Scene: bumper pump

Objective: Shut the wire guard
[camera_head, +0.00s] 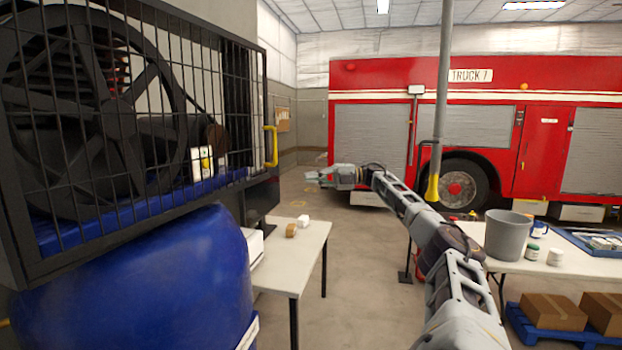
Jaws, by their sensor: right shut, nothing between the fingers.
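The wire guard (130,208) is a black barred panel in a heavy frame, filling the upper left of the view. A yellow handle (271,147) stands upright on its right edge. Behind its bars are a large black flywheel (85,110) and a blue pump bed (140,200). I cannot tell from this view how far the guard stands from its frame. My right gripper (312,177) is shut and empty, in the air to the right of the handle and a little lower, apart from it. My left gripper is not in view.
A blue rounded tank (150,285) is below the guard. A white table (305,250) with small items stands beside it. At right, a table holds a grey bucket (507,235). A grey pole (440,100) and red truck (480,80) are behind.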

